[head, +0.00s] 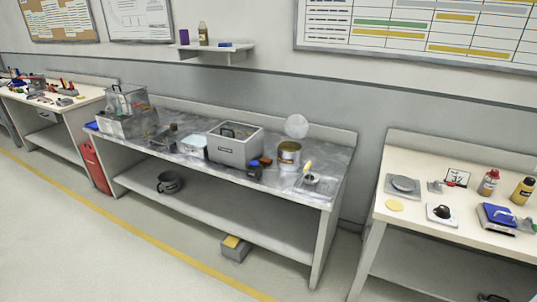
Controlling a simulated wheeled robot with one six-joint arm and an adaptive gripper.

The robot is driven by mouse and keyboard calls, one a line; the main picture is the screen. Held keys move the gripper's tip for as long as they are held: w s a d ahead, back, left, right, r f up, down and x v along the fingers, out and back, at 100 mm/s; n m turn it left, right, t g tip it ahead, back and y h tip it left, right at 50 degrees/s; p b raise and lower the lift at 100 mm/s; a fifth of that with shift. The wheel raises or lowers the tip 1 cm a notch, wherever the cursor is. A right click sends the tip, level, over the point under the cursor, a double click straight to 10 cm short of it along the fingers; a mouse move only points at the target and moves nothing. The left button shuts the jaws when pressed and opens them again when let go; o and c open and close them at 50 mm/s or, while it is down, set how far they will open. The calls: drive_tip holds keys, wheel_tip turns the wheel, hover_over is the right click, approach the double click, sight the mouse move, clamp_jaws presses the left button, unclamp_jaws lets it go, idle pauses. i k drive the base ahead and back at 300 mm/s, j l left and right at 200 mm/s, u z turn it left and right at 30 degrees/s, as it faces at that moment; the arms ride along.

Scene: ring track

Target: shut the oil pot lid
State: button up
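The can's mouth appears open. Whether the disc is joined to the rim is too small to tell. My gripper is not in view.
The middle bench (340,160) also holds a grey box (234,148) with a black handle, a small dish (312,179) with a yellow-handled tool, and a clear case (127,102). A pale bench (470,232) stands right. Open floor (110,240) lies in front.

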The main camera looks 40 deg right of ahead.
sight(296, 126)
drive_tip(key=i+j+z, duration=0.1)
drive_tip(key=z, duration=1.45)
drive_tip(key=i+j+z, duration=0.1)
drive_tip(key=j+z, duration=0.25)
drive_tip(key=j, duration=0.2)
drive_tip(key=j+z, duration=0.35)
drive_tip(key=j, duration=0.15)
drive_tip(key=j+z, duration=0.4)
drive_tip(key=j, duration=0.2)
drive_tip(key=k+j, duration=0.1)
drive_tip(key=j, duration=0.7)
